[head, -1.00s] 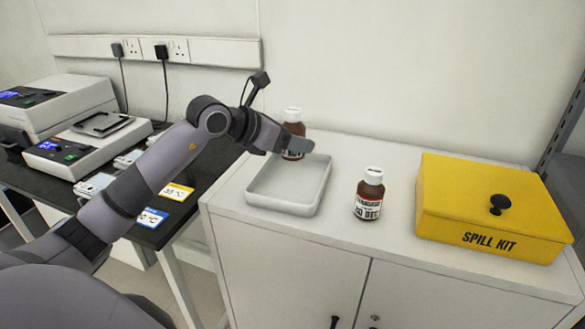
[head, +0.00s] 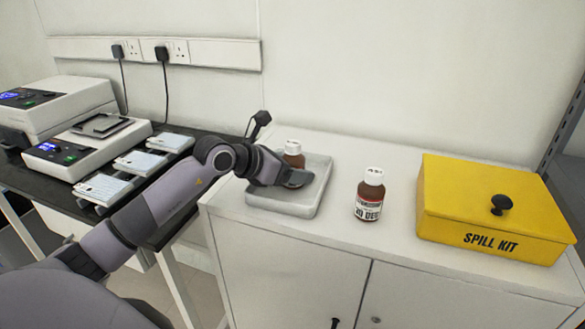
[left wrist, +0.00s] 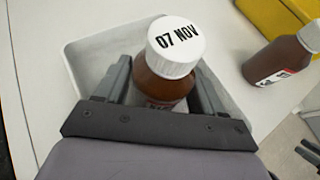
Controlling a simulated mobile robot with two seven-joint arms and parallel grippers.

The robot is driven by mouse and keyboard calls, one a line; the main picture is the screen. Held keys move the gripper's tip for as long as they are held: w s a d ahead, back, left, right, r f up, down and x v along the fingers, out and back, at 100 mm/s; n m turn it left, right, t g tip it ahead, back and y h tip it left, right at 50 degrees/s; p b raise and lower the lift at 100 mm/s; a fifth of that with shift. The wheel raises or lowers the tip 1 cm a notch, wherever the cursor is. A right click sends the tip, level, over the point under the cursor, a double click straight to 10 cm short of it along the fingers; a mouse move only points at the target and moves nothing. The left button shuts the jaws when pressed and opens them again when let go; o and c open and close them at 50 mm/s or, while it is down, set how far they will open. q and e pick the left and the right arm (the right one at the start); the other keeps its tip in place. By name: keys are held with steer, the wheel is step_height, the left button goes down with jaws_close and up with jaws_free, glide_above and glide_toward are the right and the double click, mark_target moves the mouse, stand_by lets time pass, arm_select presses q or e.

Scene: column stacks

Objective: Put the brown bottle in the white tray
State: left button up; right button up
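A brown bottle with a white cap (head: 293,147) is upright within the outline of the white tray (head: 312,197). My left gripper (head: 285,178) is around its body, one finger on each side. The left wrist view shows the bottle (left wrist: 158,86) between the fingertips, its cap reading "07 NOV", with the tray wall (left wrist: 82,50) behind. The fingers appear to touch its sides. The gripper hides the bottle's base, so I cannot tell whether it touches the tray floor.
A second brown bottle (head: 370,197) stands on the white cabinet top (head: 340,238), right of the tray. A yellow spill kit box (head: 470,215) is further right. Lab devices (head: 88,145) and several pale plates (head: 140,161) are on the dark bench at left.

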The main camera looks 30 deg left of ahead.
arm_select(q)
steer(key=shift+o, duration=0.9)
steer(key=shift+r, duration=0.25)
steer(key=shift+s+a, duration=0.15)
steer(key=shift+s, duration=0.2)
steer(key=v, duration=0.9)
steer(key=shift+b, duration=0.4)
steer(key=shift+v, duration=1.15)
